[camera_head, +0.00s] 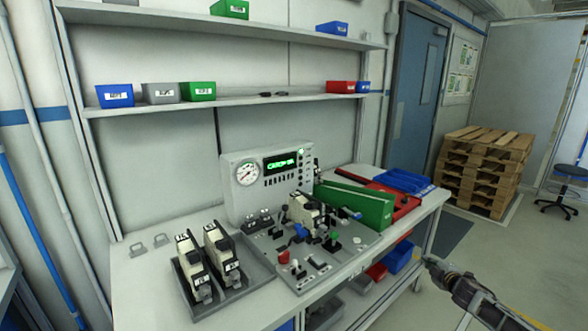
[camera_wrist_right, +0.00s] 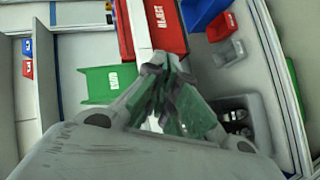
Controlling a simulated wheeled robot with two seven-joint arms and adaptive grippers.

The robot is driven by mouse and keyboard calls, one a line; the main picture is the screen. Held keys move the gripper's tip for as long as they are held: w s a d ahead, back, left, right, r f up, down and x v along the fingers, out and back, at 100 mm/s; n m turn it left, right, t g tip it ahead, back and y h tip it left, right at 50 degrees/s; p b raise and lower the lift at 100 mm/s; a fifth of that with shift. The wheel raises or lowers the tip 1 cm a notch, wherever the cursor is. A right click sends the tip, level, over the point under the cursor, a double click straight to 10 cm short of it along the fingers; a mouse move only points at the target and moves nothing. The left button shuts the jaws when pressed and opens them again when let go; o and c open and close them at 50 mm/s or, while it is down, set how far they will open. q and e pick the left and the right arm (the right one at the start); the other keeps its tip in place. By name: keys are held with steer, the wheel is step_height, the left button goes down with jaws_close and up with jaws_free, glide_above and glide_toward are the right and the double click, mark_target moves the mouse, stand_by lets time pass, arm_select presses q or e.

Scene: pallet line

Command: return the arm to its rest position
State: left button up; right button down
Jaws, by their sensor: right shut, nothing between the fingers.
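My right gripper (camera_head: 432,262) is in the head view at the lower right, off the front right corner of the workbench (camera_head: 150,275). It is apart from the bench. In the right wrist view my right gripper (camera_wrist_right: 163,80) has its fingers together with nothing between them. My left gripper does not show in either view.
A test panel (camera_head: 268,180) and a fixture board (camera_head: 318,270) stand on the bench beside a green bin (camera_head: 360,205), a red bin (camera_head: 405,203) and a blue bin (camera_head: 405,180). More bins lie below. Pallets (camera_head: 482,170) and a stool (camera_head: 568,170) stand at the right.

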steer(key=s+d+f+m+g+h, duration=0.1)
steer(key=s+d+f+m, duration=0.2)
steer(key=f, duration=0.5)
steer(key=s+d+f+m+g+h, duration=0.1)
steer(key=s+d+f+m+g, duration=0.15)
steer(key=f, duration=0.55)
steer(key=s+a+f+m+g, duration=0.2)
steer(key=s+f+m+g, duration=0.15)
steer(key=s+f, duration=1.6)
steer(key=s+a+f+m+g, duration=0.1)
steer(key=s+a+f+g, duration=0.1)
steer(key=s+a+f, duration=0.5)
steer(key=s+a+f+m+g, duration=0.1)
steer(key=s+a+f, duration=0.2)
steer(key=s+f, duration=0.75)
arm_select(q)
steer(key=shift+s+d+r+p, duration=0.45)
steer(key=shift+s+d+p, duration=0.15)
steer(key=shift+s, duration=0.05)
arm_select(e)
steer(key=s+a+f+g+y, duration=0.1)
steer(key=s+a, duration=0.4)
steer(key=s, duration=0.7)
steer(key=s+a+f+g+y, duration=0.1)
steer(key=s+a, duration=0.5)
steer(key=s, duration=0.6)
step_height(320, 180, down, 2)
steer(key=shift+s+a+f+g, duration=0.1)
steer(key=shift+s+a+g, duration=0.15)
steer(key=shift+g, duration=0.25)
